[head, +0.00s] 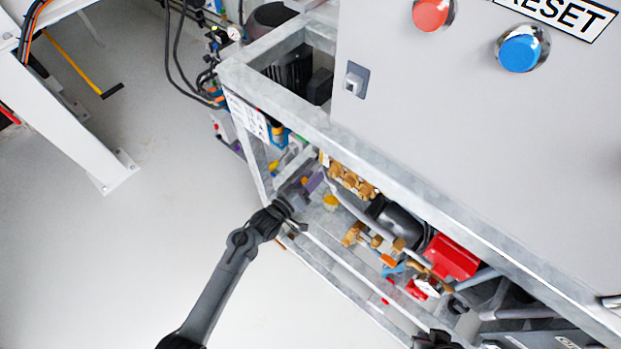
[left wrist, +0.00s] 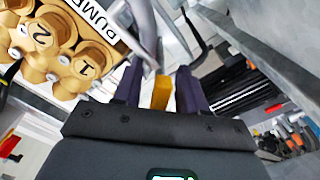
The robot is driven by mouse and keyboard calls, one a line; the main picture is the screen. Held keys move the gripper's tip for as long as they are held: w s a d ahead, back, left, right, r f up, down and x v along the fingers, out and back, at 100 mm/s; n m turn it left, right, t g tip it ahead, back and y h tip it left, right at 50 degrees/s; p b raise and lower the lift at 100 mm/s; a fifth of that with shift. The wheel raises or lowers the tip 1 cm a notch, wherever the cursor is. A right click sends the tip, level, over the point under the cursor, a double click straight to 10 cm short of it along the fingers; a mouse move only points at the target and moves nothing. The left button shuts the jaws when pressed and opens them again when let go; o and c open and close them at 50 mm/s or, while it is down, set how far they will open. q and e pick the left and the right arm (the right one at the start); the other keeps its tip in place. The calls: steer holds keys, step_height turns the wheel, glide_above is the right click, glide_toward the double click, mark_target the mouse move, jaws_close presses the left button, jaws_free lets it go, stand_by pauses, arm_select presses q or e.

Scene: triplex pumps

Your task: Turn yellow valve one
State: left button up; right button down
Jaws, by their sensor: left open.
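My left gripper (head: 312,181) reaches in from the lower left to the open front of the pump frame. Its two purple fingers are apart, and they show in the left wrist view (left wrist: 160,88). A yellow valve handle (left wrist: 161,93) stands in the gap between the fingers. I cannot tell whether either finger touches it. In the head view the gripper largely hides this spot. Another yellow part (head: 330,202) sits just right of the gripper. A brass pump head (left wrist: 68,55) marked 1 and 2 is left of the fingers.
The galvanised frame (head: 290,125) has a top rail above my left gripper and lower rails beside it. A grey cabinet (head: 470,110) with red and blue buttons stands above. A red part (head: 452,258) and pipes fill the frame's right side. Open floor (head: 130,240) lies left.

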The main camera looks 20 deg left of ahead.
arm_select(q)
jaws_close()
steer(key=m+p, duration=0.4)
steer(key=m, duration=0.4)
stand_by(0.5)
stand_by(0.5)
jaws_free()
